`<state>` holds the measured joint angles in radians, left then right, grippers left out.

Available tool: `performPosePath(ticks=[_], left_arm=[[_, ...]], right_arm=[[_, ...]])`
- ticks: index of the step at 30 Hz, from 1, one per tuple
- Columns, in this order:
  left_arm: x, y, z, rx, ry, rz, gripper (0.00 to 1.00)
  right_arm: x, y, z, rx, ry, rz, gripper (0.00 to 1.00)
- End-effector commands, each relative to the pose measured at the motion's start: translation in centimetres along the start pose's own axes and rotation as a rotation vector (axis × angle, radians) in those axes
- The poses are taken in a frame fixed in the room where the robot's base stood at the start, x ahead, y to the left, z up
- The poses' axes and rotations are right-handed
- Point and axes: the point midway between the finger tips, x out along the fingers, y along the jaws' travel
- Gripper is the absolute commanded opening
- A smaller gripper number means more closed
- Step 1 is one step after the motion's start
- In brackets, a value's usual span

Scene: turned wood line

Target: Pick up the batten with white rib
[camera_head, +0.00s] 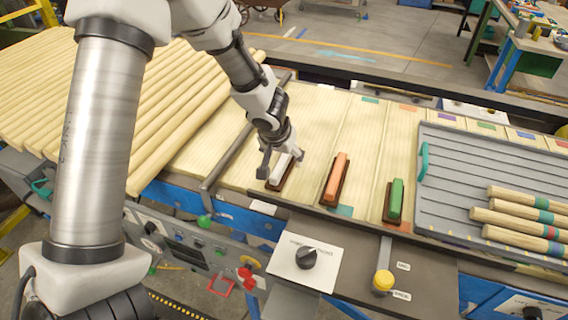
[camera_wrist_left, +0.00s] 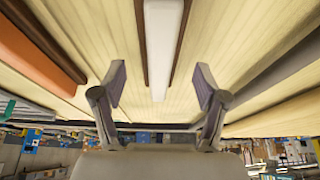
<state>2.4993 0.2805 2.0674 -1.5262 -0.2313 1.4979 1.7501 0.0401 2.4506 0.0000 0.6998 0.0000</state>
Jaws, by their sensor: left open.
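The batten with white rib (camera_head: 280,170) lies on the pale wood surface, a dark brown strip with a white bar along its top. My left gripper (camera_head: 282,162) is over it, with fingers apart on either side of the rib. In the left wrist view the white rib (camera_wrist_left: 163,45) runs in from the top edge and its end lies between the two open fingers (camera_wrist_left: 160,78). The fingers do not touch the rib there. Part of the batten is hidden behind the gripper in the head view. My right gripper is not in view.
To the right lie a batten with orange rib (camera_head: 337,177) and a batten with green rib (camera_head: 395,200). A grey ribbed tray (camera_head: 455,165) holds several round sticks (camera_head: 515,217). A dark rail (camera_head: 228,158) runs on the left. A control box with black knob (camera_head: 306,257) stands in front.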

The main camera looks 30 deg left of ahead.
Motion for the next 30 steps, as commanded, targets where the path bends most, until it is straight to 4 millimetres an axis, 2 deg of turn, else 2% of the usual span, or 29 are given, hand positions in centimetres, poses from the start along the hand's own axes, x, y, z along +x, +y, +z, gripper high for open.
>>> performPosePath(ticks=[1, 3, 9, 11, 12, 15, 25, 30], left_arm=[[0.9, 0.0, 0.1, 0.0, -0.001, -0.001, 0.73], [1.4, 0.0, 0.0, -0.001, 0.0, -0.001, 0.73], [1.5, 0.0, -0.1, 0.0, 0.001, 0.0, 0.73], [1.5, 0.0, -0.1, 0.0, 0.001, 0.0, 0.52], [1.5, 0.0, 0.0, 0.0, 0.001, 0.0, 0.38], [1.5, 0.0, 0.0, 0.0, 0.001, 0.0, 0.07], [1.1, 0.0, -0.2, -0.002, 0.001, 0.0, 0.07], [-2.0, 0.0, -1.6, -0.003, 0.004, 0.001, 0.07]], right_arm=[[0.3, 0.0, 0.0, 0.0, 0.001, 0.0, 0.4], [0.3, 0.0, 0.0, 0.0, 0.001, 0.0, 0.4], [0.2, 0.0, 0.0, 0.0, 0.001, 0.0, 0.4], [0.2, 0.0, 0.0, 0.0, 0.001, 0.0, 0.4], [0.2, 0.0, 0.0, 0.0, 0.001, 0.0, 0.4], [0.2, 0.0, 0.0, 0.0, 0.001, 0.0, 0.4], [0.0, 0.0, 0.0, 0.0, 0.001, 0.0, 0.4], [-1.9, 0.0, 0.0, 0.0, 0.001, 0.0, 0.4]])
